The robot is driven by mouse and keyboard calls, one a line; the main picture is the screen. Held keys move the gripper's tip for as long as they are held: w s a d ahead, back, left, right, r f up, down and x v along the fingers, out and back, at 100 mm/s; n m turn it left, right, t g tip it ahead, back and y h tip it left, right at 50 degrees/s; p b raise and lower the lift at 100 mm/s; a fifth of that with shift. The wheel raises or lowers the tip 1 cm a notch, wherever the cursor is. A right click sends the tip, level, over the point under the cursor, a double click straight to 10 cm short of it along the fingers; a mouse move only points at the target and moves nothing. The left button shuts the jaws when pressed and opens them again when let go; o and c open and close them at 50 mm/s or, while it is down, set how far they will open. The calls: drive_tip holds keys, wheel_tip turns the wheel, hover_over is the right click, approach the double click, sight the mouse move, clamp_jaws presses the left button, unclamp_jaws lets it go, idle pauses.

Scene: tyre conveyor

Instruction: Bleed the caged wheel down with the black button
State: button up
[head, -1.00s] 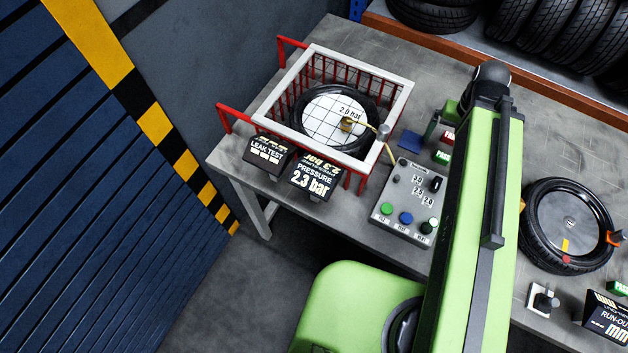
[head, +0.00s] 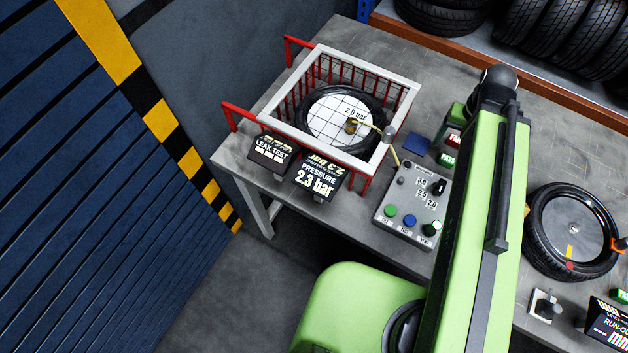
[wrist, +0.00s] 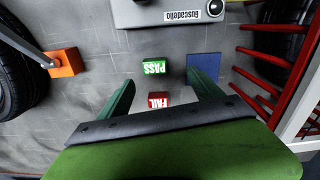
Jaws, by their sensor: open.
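The wheel (head: 340,113) lies flat inside a white-topped, red-barred cage (head: 409,101), with a label reading 2.0 bar and a hose fitting on it. The display (head: 319,177) in front reads PRESSURE 2.3 bar. The grey control box (head: 389,231) stands right of the cage, with a green button (head: 390,210), a blue button (head: 410,221), a dark third button (head: 431,229) and a black knob (head: 438,187). The box's edge shows at the top of the wrist view (wrist: 150,14). My gripper (wrist: 161,90) is open and empty over the bench; my arm mostly hides it in the head view.
A LEAK TEST sign (head: 271,150) stands left of the display. Another tyre (head: 570,231) lies at right. A tyre rack (head: 560,35) is behind.

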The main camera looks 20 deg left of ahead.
clamp_jaws()
idle(0.3)
idle(1.0)
drive_tip(key=shift+r+p, duration=2.45)
drive_tip(key=shift+p, duration=0.05)
